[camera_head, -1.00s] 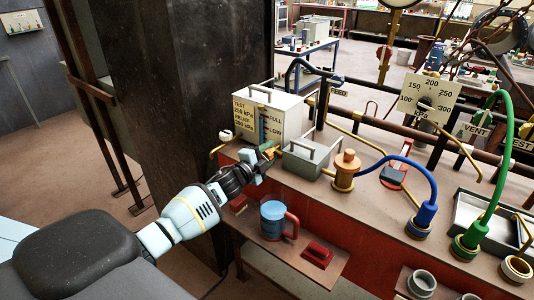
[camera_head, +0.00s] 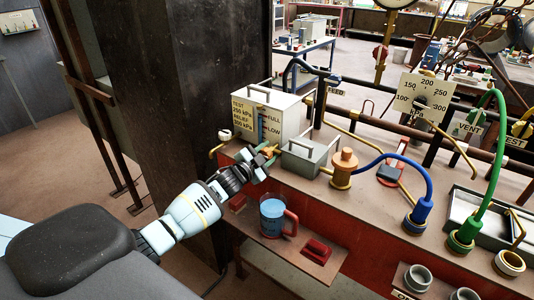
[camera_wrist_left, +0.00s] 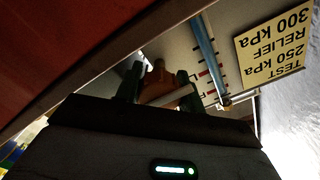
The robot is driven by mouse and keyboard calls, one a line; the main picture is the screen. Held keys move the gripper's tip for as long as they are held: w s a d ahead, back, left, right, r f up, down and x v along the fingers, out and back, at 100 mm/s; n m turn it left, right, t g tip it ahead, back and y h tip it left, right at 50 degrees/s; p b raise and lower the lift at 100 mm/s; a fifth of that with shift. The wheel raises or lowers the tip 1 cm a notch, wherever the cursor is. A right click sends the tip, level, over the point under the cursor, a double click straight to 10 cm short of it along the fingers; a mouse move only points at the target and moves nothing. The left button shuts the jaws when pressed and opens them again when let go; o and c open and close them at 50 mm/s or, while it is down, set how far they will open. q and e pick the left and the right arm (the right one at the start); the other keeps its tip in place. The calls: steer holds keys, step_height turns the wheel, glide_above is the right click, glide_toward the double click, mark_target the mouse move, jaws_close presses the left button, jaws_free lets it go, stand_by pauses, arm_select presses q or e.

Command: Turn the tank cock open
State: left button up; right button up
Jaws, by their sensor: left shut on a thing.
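The tank (camera_head: 268,113) is a pale box with a top handle, a TEST/RELIEF label and a blue sight tube marked FULL and LOW. It stands at the bench's far left end. Its small orange-brass tank cock (camera_head: 269,151) is at the low front, partly hidden by my fingers. My left gripper (camera_head: 259,158) is shut on the cock. In the left wrist view, the green fingers of my left gripper (camera_wrist_left: 159,86) stand either side of the cock (camera_wrist_left: 158,78), with a pale bar across it. How far the cock is turned is unclear. My right gripper is out of view.
A grey lidded box (camera_head: 304,157) and a brass fitting (camera_head: 344,166) with a blue hose (camera_head: 405,163) stand right of the cock. A jug of blue liquid (camera_head: 272,217) and a red block (camera_head: 317,250) sit on the lower shelf (camera_head: 287,258). A dark column (camera_head: 200,90) rises behind my arm.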

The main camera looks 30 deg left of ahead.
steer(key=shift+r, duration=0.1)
arm_select(q)
steer(key=o, duration=1)
steer(key=shift+c, duration=0.2)
steer(key=s, duration=0.7)
steer(key=shift+s+a+p, duration=0.35)
steer(key=shift+s, duration=0.05)
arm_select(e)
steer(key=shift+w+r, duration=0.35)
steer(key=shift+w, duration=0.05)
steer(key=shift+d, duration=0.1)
